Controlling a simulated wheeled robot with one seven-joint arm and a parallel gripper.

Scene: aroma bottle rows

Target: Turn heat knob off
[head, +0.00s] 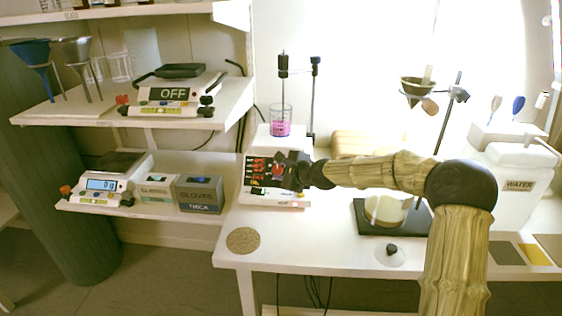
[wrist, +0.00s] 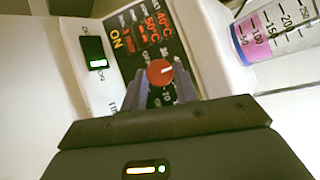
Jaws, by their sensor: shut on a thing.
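The heat knob (wrist: 160,72) is red and round with a pale pointer line, on the dark front panel of the white hotplate (head: 258,201). The panel has red digits reading 40°C and 50°C and a yellow "ON". My gripper (wrist: 161,90) is at the panel with its fingers shut on the red knob. In the head view my gripper (head: 282,172) covers part of the panel, and red shows beside the fingertips. A green-lit switch (wrist: 95,52) is left of the panel in the wrist view.
A beaker of pink liquid (head: 280,121) stands on the hotplate, with a thin stand rod behind it. A cork disc (head: 243,240) lies at the table's front left. A dark tray (head: 365,222) with a round glass item is to the right, and boxes sit on the left shelf.

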